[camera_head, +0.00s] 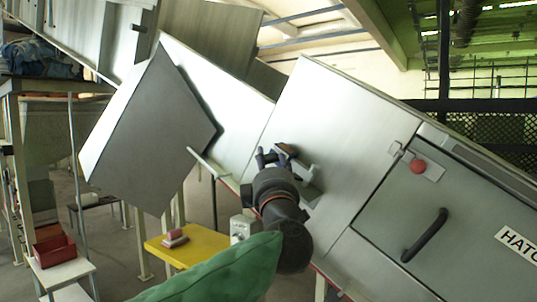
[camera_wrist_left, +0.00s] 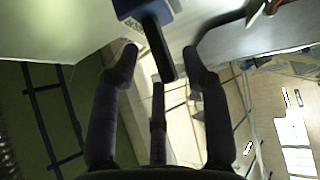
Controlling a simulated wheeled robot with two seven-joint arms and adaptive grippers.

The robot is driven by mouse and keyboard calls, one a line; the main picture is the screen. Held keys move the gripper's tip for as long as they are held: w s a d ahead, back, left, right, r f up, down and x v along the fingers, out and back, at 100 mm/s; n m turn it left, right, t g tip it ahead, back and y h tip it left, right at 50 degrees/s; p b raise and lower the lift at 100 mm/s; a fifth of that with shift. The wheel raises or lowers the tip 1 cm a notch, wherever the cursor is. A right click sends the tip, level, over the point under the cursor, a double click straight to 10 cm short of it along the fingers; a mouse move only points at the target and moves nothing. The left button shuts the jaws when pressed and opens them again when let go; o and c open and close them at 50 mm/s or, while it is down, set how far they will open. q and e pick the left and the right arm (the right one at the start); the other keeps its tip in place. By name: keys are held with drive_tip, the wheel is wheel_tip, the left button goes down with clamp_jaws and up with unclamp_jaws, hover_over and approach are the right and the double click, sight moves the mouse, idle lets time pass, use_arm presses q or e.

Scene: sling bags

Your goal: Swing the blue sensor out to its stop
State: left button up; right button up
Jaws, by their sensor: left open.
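The blue sensor (camera_wrist_left: 146,8) shows at the top of the left wrist view as a blue block with a dark bar (camera_wrist_left: 158,48) hanging from it. My left gripper (camera_wrist_left: 160,54) is open, its fingertips to either side of the dark bar with gaps. I cannot tell whether anything touches. In the head view my left gripper (camera_head: 284,160) is at the slanted grey metal panel, near its lower left edge. A small brown and dark part (camera_head: 287,149) shows at its fingers; the sensor's blue face is mostly hidden there. My right gripper is not in view.
The tilted metal housing has a door with a black handle (camera_head: 425,235) and a red knob (camera_head: 417,167) to the right. A large grey box (camera_head: 150,130) juts out on the left. A yellow table (camera_head: 185,246) stands below. A green padded shape (camera_head: 215,275) fills the bottom.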

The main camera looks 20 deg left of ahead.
use_arm(q)
drive_tip(key=shift+x, duration=0.8)
clamp_jaws()
drive_tip(key=shift+f, duration=0.1)
